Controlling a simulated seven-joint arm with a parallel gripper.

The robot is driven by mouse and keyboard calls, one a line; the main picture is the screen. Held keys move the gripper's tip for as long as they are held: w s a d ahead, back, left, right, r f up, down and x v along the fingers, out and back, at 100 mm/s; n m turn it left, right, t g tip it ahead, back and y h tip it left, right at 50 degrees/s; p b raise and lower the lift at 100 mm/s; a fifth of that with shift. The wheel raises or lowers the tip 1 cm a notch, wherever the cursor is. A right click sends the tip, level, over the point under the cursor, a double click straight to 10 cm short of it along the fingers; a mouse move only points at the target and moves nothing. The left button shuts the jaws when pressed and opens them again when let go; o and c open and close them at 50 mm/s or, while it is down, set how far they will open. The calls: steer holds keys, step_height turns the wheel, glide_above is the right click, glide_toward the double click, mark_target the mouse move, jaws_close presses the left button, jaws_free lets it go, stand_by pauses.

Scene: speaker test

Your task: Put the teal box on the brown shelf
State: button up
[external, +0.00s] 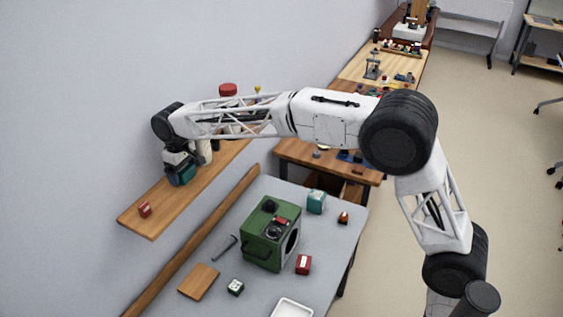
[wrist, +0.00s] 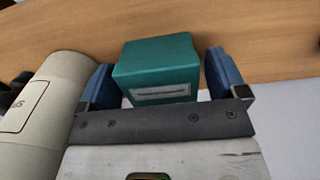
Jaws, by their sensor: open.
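A teal box (wrist: 158,70) rests on the brown shelf (wrist: 265,40) in the wrist view, with a pale label on its near face. My gripper (wrist: 162,68) is open, its two blue fingers on either side of the box. A gap shows at the right finger; whether the left finger touches the box is unclear. In the external view my gripper (external: 181,165) is low at the wall-mounted shelf (external: 155,222), and the box there (external: 184,176) is partly hidden by it. A second teal box (external: 316,201) stands on the grey table.
A pale cylinder (wrist: 45,100) stands close beside my left finger. A small red box (external: 145,210) sits near the shelf's front end. On the grey table (external: 225,285) are a green speaker-like box (external: 262,245), a red box (external: 303,264) and a white tray (external: 291,308).

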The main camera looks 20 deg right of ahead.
steer(key=shift+r, duration=0.1)
step_height(320, 180, up, 12)
stand_by(0.8)
stand_by(0.4)
stand_by(0.3)
